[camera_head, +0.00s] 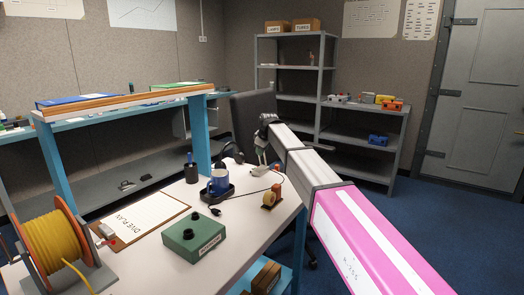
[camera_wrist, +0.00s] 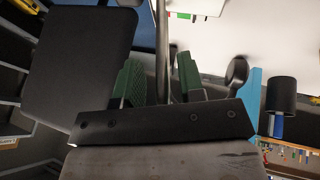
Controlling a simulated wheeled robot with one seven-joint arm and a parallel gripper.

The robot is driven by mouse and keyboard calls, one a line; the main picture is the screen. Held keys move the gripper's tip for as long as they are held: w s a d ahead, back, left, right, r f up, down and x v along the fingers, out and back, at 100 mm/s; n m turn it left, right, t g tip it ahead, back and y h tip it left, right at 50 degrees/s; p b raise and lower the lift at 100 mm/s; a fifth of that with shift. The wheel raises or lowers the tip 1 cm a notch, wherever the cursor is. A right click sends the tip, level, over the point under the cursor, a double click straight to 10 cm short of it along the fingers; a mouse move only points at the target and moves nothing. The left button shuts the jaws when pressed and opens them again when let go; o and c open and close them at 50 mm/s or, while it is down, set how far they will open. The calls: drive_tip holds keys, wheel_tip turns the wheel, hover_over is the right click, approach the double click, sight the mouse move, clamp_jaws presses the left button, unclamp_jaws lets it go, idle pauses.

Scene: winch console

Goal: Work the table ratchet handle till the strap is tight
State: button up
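My gripper (camera_head: 262,157) hangs over the right far edge of the white table (camera_head: 165,255), pointing down. In the wrist view its two green-padded fingers (camera_wrist: 158,82) stand apart with nothing clearly held. A grey rod (camera_wrist: 162,40) runs between them in that view; I cannot tell whether it is between the fingers or behind them. I cannot make out a ratchet handle or a strap with certainty in either view. A drum of yellow line (camera_head: 52,243) stands at the table's near left.
A dark chair (camera_head: 252,118) stands behind the table. Shelves (camera_head: 296,98) line the back; blue floor is free at right.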

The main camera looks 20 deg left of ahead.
drive_tip(key=v, duration=1.1)
idle(0.3)
drive_tip(key=w+a+r+m+g+h, duration=0.1)
drive_tip(key=w+a+r+g+h, duration=0.2)
drive_tip(key=w+a+r+g, duration=0.15)
drive_tip(key=f, duration=0.7)
drive_tip(key=s+f, duration=0.1)
drive_tip(key=f, duration=0.2)
drive_tip(key=shift+d+f, duration=0.2)
drive_tip(key=shift+f, duration=0.1)
clamp_jaws()
